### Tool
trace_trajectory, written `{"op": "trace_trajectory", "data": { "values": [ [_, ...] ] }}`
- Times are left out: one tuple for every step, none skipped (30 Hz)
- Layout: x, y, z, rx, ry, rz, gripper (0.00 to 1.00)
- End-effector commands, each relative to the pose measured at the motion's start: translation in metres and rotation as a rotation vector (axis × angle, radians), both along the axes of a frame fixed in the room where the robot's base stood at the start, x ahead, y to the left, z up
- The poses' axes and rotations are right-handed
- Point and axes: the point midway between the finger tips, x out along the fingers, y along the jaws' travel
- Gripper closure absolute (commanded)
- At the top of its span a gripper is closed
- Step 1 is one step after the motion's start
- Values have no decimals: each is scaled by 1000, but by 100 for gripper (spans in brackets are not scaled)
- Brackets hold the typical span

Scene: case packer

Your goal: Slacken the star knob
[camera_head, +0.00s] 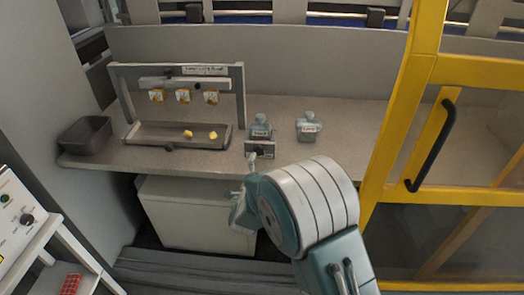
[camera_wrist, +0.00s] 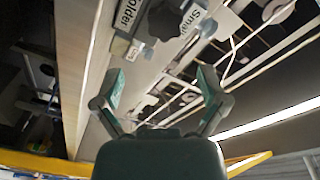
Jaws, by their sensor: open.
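A dark lobed knob (camera_wrist: 165,20) shows at the top of the wrist view, beside white labels; it looks like the star knob. In the head view a small dark knob (camera_head: 169,149) sits at the front of the grey tray (camera_head: 150,138) under the upright frame (camera_head: 242,90). I cannot tell whether these are the same knob. My gripper (camera_wrist: 160,85) is open, with nothing between its fingers; the wrist view shows the dark knob beyond the fingertips. In the head view my gripper (camera_head: 243,180) is at the bench's front edge, right of the tray, partly hidden by my wrist.
Yellow pieces (camera_head: 213,135) lie in the tray. A dark bin (camera_head: 85,135) stands left. Two grey labelled containers (camera_head: 309,128) stand on the bench (camera_head: 350,125), right of the frame. A yellow-framed door (camera_head: 425,80) bounds the right; a control panel (camera_head: 18,215) is at lower left.

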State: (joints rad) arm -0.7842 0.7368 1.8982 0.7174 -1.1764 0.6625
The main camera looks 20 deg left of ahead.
Motion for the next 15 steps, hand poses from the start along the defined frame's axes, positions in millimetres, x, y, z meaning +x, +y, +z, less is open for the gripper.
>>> {"op": "trace_trajectory", "data": {
  "values": [
    [10, 4, -2, -3, -1, -1, 7],
    [16, 7, -3, -5, -1, 0, 7],
    [23, 9, -3, -5, -1, 0, 7],
    [28, 11, -4, -6, 0, 1, 7],
    [34, 12, -4, -7, 0, 0, 7],
    [41, 13, -3, -8, -1, 0, 7],
    [45, 13, -4, -8, -1, 1, 7],
    [49, 14, -4, -8, 0, 2, 7],
    [54, 14, -3, -7, 1, 3, 7],
    [57, 14, -3, -6, -1, 2, 7],
    [59, 14, -2, -5, -1, 1, 7],
    [62, 13, -2, -4, -1, 1, 7],
    [64, 12, -1, -3, 1, 2, 7],
    [65, 11, -1, -2, 1, 2, 7],
    [66, 10, 0, -1, 1, 2, 7]
  ]
}}
